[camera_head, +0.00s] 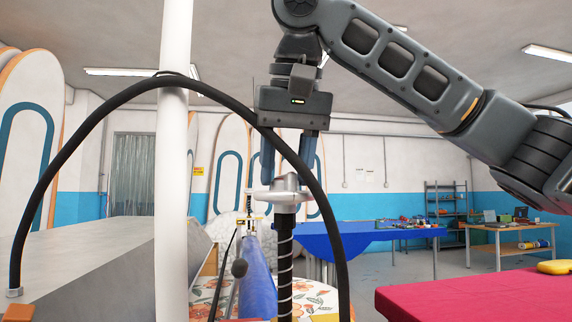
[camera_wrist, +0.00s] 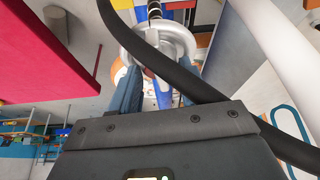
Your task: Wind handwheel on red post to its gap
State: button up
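The handwheel (camera_head: 285,196) is a silver-grey ring on top of a dark upright post with a pale spiral thread (camera_head: 284,255). It also shows in the wrist view (camera_wrist: 188,42), partly covered by a black hose. I see no clear red on this post, and no gap mark is distinct. My gripper (camera_head: 288,177) points down over the wheel with its two blue fingers apart. The fingertips are at the height of the wheel's top. In the wrist view the fingers (camera_wrist: 156,90) stand apart over the near side of the ring. Whether they touch it I cannot tell.
A black hose (camera_head: 72,140) arches across in front of the post, close to my gripper. A white pole (camera_head: 171,200) stands left. A red-topped table (camera_head: 480,297) is at the lower right, a blue table (camera_head: 400,232) behind. A blue roll (camera_head: 257,280) lies just left of the post.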

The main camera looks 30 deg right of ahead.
jog(key=c, duration=0.6)
jog(key=shift+n, duration=0.3)
jog(key=n+y, duration=0.1)
jog(key=n, duration=0.2)
jog(key=shift+d+n+y, duration=0.1)
jog(key=shift+n+y, duration=0.2)
jog(key=n, duration=0.2)
jog(key=n+y, duration=0.1)
jog(key=n, duration=0.1)
jog(key=shift+d+n+y, duration=0.1)
jog(key=shift+n+y, duration=0.2)
jog(key=n, duration=0.2)
jog(key=n+g+y, duration=0.1)
jog(key=n, duration=0.1)
jog(key=shift+w+d+f+g, duration=0.1)
jog(key=shift+g, duration=0.2)
jog(key=shift+f+n+g+y, duration=0.1)
jog(key=shift+n+g+y, duration=0.45)
jog(key=shift+n, duration=1.45)
